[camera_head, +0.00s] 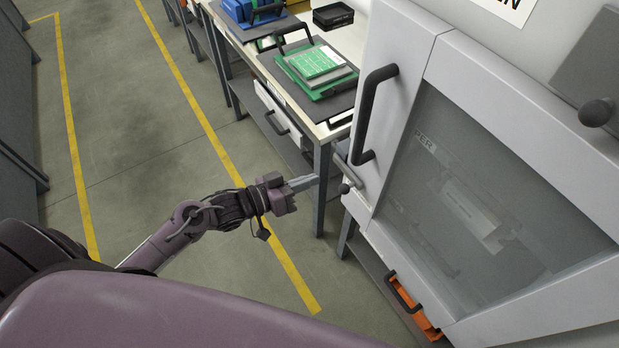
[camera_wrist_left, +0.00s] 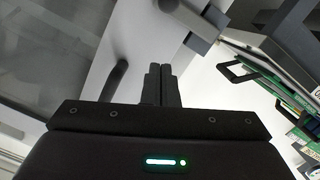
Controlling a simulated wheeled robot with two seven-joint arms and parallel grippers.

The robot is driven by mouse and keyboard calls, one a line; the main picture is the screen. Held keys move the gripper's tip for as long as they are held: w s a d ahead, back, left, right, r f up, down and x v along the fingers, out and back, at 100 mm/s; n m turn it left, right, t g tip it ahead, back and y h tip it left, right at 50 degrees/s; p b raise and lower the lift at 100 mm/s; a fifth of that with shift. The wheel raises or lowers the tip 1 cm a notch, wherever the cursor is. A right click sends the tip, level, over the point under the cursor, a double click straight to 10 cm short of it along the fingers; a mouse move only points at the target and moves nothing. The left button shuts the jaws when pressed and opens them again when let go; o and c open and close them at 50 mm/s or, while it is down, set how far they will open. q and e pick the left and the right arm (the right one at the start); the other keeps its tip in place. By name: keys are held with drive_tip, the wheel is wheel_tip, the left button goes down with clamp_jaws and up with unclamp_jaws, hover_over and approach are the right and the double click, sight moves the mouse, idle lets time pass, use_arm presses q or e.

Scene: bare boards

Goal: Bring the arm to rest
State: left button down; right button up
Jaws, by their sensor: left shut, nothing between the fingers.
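My left gripper (camera_head: 304,182) is in the middle of the head view, at the end of my left arm, which reaches in from the left. Its fingers are together with nothing between them. They point right, toward the front edge of the grey cabinet (camera_head: 486,50). In the left wrist view the shut fingers (camera_wrist_left: 160,72) point up the picture, with a grey lever (camera_wrist_left: 196,42) just beyond them. I cannot tell whether the fingers touch anything. My right gripper is not in view.
The cabinet has a window (camera_head: 470,190), a dark handle (camera_head: 372,110) and a knobbed lever (camera_head: 350,172). A workbench (camera_head: 262,52) behind it carries green boards (camera_head: 318,64) and a black tray (camera_head: 333,16). An orange bin (camera_head: 415,308) sits low. The floor (camera_head: 130,110) at left is clear.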

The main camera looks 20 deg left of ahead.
use_arm(q)
drive_tip(key=s+a+f+n+g+y, duration=0.1)
drive_tip(key=s+a+f+y, duration=0.2)
drive_tip(key=f, duration=0.7)
drive_tip(key=s+a+f+n+g+y, duration=0.1)
drive_tip(key=s+a+f+g+y, duration=0.2)
drive_tip(key=f, duration=0.7)
drive_tip(key=s+a+f+n+y, duration=0.15)
drive_tip(key=s+f, duration=0.25)
drive_tip(key=f, duration=0.6)
drive_tip(key=s+f+m+g+y, duration=0.1)
drive_tip(key=s+f+g, duration=0.1)
drive_tip(key=s+f, duration=0.3)
drive_tip(key=s+f+g+y, duration=0.1)
drive_tip(key=s+f, duration=0.4)
drive_tip(key=s, duration=0.7)
drive_tip(key=s+f+m+g+y, duration=0.1)
drive_tip(key=s+f+g, duration=0.3)
drive_tip(key=s, duration=0.5)
drive_tip(key=shift+d+f+m, duration=0.2)
drive_tip(key=shift+f+m, duration=0.15)
drive_tip(key=shift+f, duration=0.2)
drive_tip(key=shift+y, duration=0.25)
